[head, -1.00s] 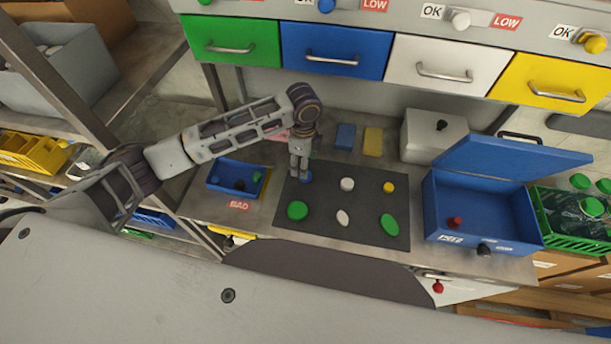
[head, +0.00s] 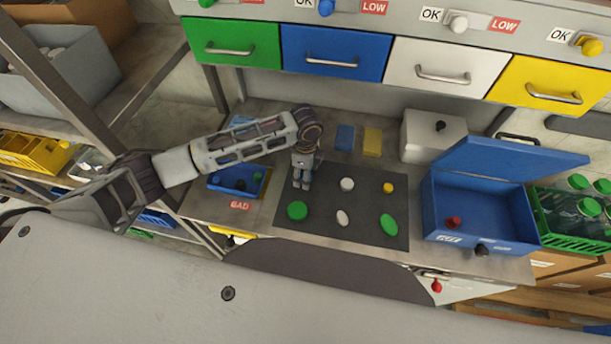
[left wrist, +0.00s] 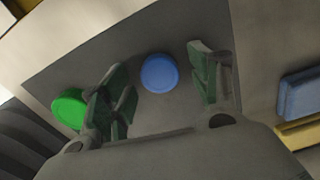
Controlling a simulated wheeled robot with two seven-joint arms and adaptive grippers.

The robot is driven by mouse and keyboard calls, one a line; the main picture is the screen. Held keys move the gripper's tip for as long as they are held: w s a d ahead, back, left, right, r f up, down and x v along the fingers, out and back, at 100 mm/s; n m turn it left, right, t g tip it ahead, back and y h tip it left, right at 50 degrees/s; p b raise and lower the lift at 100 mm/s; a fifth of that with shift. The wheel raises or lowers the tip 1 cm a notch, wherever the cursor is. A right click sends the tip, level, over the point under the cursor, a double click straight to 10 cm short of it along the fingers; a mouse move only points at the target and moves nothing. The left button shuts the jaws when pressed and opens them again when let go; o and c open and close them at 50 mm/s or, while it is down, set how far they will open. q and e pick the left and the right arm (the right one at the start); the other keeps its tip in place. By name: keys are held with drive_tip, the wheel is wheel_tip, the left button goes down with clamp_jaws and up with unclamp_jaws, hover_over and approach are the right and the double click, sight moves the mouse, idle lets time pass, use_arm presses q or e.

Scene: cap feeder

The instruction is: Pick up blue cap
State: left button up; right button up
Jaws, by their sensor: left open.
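The blue cap (left wrist: 159,73) lies on the dark mat in the left wrist view, between and just beyond the two open fingers of my left gripper (left wrist: 160,90). The fingers do not touch it. In the head view my left gripper (head: 301,183) points down over the upper left part of the mat (head: 365,235) and hides the blue cap. My right gripper is not in view.
Green caps (head: 297,211) (head: 389,224), white caps (head: 347,184) (head: 342,218) and a yellow cap (head: 388,188) lie on the mat. The BAD bin (head: 262,190) is at left, the open blue box (head: 480,230) at right. Drawers (head: 335,52) hang above.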

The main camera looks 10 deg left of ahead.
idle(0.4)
use_arm(q)
drive_tip(key=c, duration=0.7)
drive_tip(key=shift+c, duration=0.2)
drive_tip(key=shift+r, duration=0.15)
drive_tip(key=shift+r+b, duration=0.4)
drive_tip(key=shift+r, duration=4.5)
